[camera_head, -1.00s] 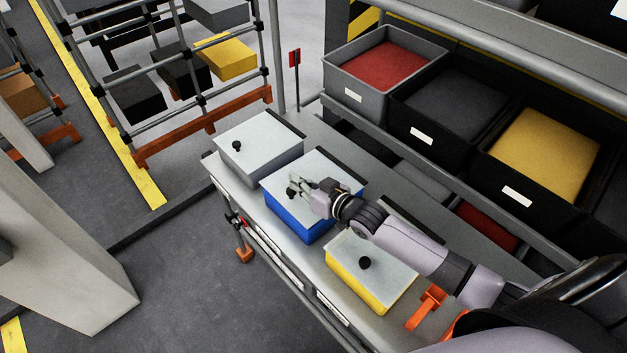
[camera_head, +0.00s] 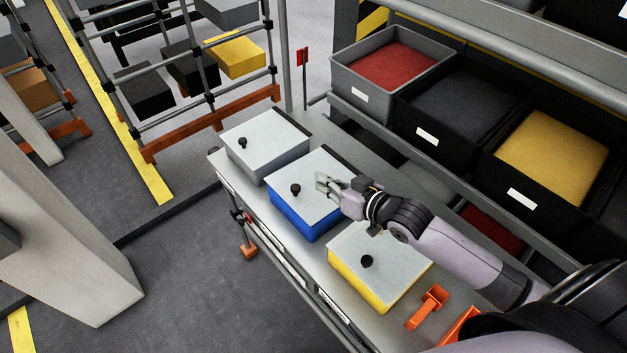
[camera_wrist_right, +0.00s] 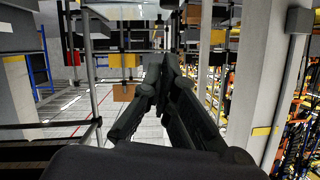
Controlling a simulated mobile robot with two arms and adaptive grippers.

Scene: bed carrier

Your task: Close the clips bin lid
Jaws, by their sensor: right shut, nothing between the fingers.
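Three lidded bins stand in a row on the bench: a grey bin (camera_head: 266,146), a blue bin (camera_head: 306,190) in the middle and a yellow bin (camera_head: 378,266) nearest me. Each has a pale flat lid with a black knob, and all three lids lie flat on their bins. I cannot tell which is the clips bin. My right gripper (camera_head: 324,184) is above the right part of the blue bin's lid, right of its knob (camera_head: 295,189). It is shut and empty. In the right wrist view its fingers (camera_wrist_right: 166,62) meet at the tips. My left gripper is not in view.
Large open bins with red (camera_head: 392,66), dark grey (camera_head: 456,103) and yellow (camera_head: 552,152) contents stand on a rack behind the bench. An orange scoop-like piece (camera_head: 428,306) lies right of the yellow bin. A pillar (camera_head: 75,230) stands at the left.

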